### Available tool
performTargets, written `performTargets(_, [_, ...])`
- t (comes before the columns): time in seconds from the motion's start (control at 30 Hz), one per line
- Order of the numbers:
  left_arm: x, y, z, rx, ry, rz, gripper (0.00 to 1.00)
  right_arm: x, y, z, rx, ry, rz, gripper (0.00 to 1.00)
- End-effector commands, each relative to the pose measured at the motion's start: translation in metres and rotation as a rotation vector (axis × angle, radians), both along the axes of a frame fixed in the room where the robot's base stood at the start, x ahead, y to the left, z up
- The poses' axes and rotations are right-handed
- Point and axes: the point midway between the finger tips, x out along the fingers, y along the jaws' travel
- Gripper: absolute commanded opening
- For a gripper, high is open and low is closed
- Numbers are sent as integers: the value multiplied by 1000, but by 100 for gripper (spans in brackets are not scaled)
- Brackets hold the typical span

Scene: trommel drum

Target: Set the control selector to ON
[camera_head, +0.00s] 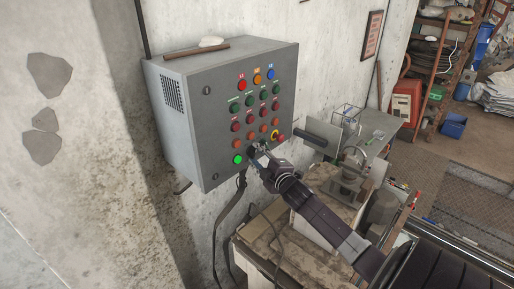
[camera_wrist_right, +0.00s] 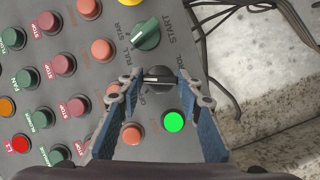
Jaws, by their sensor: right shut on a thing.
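The control selector (camera_wrist_right: 158,77) is a black knob with a light pointer line, on the grey control panel (camera_head: 223,120). In the right wrist view its pointer lies roughly level, and the small lettering beside it is only partly readable. My right gripper (camera_wrist_right: 160,86) has its blue-padded fingers on either side of the knob, shut on it. In the head view my right gripper (camera_head: 258,150) reaches the panel's lower right part and hides most of the selector. My left gripper is not in view.
A lit green button (camera_wrist_right: 173,121) sits right beside the fingers. A green selector (camera_wrist_right: 146,34) marked START is close to the knob. Rows of coloured buttons fill the panel. Cables (camera_head: 228,215) hang below it, and a cluttered bench (camera_head: 262,240) stands under my arm.

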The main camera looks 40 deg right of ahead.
Motion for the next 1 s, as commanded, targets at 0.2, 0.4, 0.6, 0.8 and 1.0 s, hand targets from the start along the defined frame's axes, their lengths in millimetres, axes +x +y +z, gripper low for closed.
performTargets(0.2, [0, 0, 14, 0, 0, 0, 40, 0, -1, 1, 68, 7, -2, 9])
performTargets(0.4, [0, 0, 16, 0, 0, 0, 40, 0, -1, 0, 90, 10, -1, 9])
performTargets(0.6, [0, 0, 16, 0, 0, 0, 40, 0, 0, -1, 93, 9, -1, 9])
performTargets(0.8, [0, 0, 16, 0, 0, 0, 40, 0, 0, -1, 94, 8, -1, 40])
performTargets(1.0, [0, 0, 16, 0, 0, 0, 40, 0, 0, 0, 91, 8, 0, 51])
